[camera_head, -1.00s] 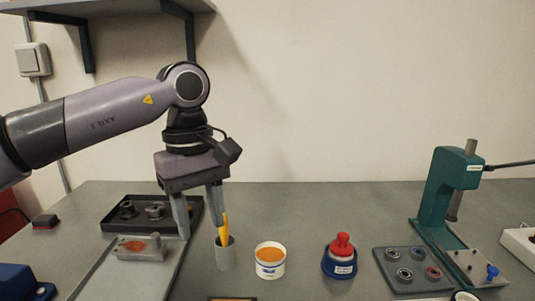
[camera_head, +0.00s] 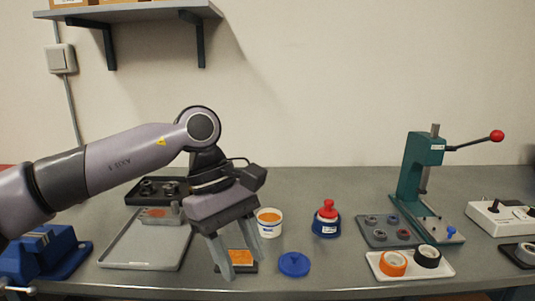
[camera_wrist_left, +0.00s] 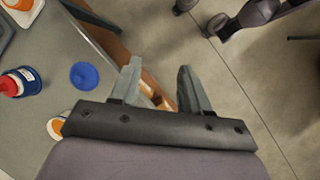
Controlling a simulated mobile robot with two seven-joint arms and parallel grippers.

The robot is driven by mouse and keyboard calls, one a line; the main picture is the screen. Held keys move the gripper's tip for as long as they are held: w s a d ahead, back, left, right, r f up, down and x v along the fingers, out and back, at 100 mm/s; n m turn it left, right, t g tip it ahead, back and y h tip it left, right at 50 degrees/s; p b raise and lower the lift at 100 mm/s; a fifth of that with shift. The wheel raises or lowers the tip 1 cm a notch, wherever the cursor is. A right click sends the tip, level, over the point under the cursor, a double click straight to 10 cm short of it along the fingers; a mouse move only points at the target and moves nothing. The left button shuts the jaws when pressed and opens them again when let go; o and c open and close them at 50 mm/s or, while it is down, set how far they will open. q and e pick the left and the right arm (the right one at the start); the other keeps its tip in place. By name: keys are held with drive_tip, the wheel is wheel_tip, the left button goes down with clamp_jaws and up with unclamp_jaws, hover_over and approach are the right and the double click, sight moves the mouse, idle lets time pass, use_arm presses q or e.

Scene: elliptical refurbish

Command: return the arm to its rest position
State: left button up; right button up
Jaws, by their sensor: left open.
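My left gripper (camera_head: 230,262) is open and empty in the head view. It hangs tilted over the front part of the bench, and its fingers partly cover an orange pad in a dark tray (camera_head: 241,258). In the left wrist view both fingers of the left gripper (camera_wrist_left: 160,85) are spread apart with nothing between them. They point past the bench's front edge toward the floor. My right gripper does not show clearly in either view.
A white tub (camera_head: 269,226), a blue lid (camera_head: 294,264) and a red-topped blue bottle (camera_head: 326,222) stand nearby. A grey tray (camera_head: 150,248) and blue vise (camera_head: 45,252) lie left. A green press (camera_head: 418,170) and white tray (camera_head: 412,272) stand right. A shelf (camera_head: 150,12) hangs above.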

use_arm(q)
drive_tip(key=s+d+n+g+h, duration=0.3)
drive_tip(key=s+d+n+h, duration=0.4)
drive_tip(key=d+n+h, duration=0.7)
drive_tip(key=w+a+f+n+t+y, duration=0.2)
drive_tip(key=a+f+n+t, duration=0.25)
drive_tip(key=n+t, duration=0.5)
drive_tip(key=w+a+f+n+t+y+p, duration=0.1)
drive_tip(key=w+a+f+n+t, duration=0.35)
drive_tip(key=n, duration=0.75)
drive_tip(key=w+a+f+n+t+y, duration=0.15)
drive_tip(key=a+f+n+t, duration=0.3)
drive_tip(key=n+t, duration=0.55)
drive_tip(key=s+a+f+n+g+y, duration=0.4)
drive_tip(key=s+a+f+n, duration=0.4)
drive_tip(key=f, duration=0.3)
drive_tip(key=s+a+f+n+g+y, duration=0.3)
drive_tip(key=s+a+f+n+y, duration=0.4)
drive_tip(key=f, duration=0.4)
drive_tip(key=shift+s+a+f+n+g, duration=0.15)
drive_tip(key=shift+s+a+n+g, duration=0.25)
drive_tip(key=shift+s+a+n, duration=0.5)
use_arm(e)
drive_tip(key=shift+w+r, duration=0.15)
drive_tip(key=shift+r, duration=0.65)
